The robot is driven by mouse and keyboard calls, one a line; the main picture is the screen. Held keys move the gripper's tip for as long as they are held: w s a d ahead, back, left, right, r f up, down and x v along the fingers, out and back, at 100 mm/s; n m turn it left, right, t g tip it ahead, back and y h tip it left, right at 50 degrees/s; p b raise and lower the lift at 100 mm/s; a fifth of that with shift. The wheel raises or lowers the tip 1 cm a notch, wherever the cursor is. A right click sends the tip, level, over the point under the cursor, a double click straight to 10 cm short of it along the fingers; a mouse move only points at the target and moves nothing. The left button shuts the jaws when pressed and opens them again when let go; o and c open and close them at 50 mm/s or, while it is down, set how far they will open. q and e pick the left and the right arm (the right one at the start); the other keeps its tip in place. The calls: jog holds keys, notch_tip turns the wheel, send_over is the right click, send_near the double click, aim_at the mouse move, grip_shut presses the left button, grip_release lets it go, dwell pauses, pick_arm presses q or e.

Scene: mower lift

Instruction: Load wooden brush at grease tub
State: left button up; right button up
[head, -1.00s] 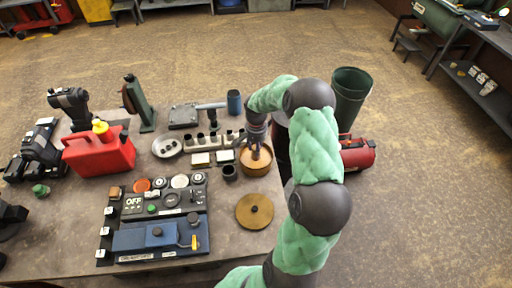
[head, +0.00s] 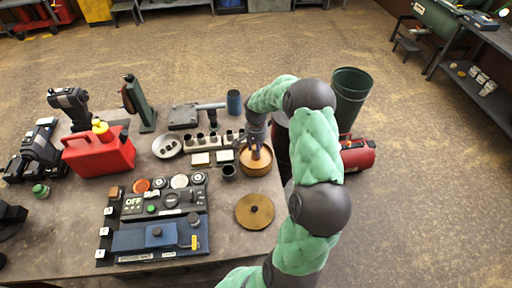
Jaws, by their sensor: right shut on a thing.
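The grease tub (head: 256,168) is a round, orange-brown open container at the right side of the workbench. My right gripper (head: 257,145) points down over it and is shut on the wooden brush. The brush is mostly hidden by the fingers, and only a thin part shows at the tub's mouth. I cannot tell how deep its bristles are in the grease. A round brown lid (head: 254,211) with a dark knob lies flat on the bench in front of the tub. My left gripper does not show.
A blue and black control panel (head: 157,225) is left of the lid. A red fuel can (head: 98,155), a silver dish (head: 166,146) and a row of small sockets (head: 213,140) stand on the workbench (head: 70,225). A green bin (head: 349,95) and red tank (head: 357,154) are beyond the right edge.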

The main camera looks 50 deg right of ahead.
jog(key=shift+r+p, duration=1.85)
jog(key=shift+r, duration=1.6)
